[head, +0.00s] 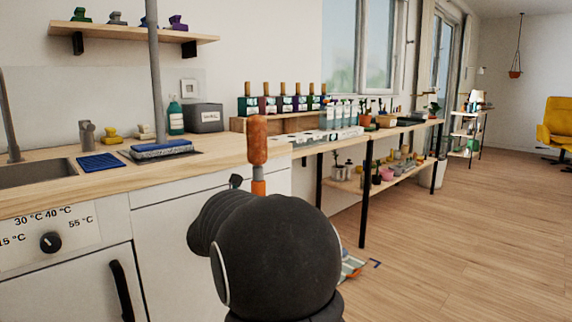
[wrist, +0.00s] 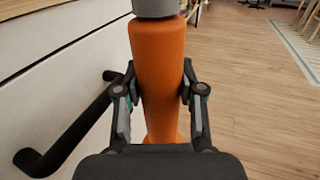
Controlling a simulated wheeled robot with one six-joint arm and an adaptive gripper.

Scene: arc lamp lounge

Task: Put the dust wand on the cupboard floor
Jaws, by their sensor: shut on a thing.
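The dust wand (head: 258,140) stands upright above my arm in the head view, with a rust-brown upper part and a bright orange part below it. In the wrist view the wand's orange handle (wrist: 158,55) runs down between the fingers, with a grey section at the top. My gripper (wrist: 162,80) is shut on this handle; in the head view my own arm hides the fingers. A white cupboard front (head: 178,235) is under the counter, left of my arm. In the wrist view a white front with a black bar handle (wrist: 65,135) is close on the left. The cupboard floor is not visible.
The wooden counter (head: 215,160) holds a sink, sponges and bottles. An appliance front with a dial (head: 50,242) is at lower left. A black-legged shelf table (head: 365,190) with plants stands right of the counter. Wood floor (head: 460,240) is open at right.

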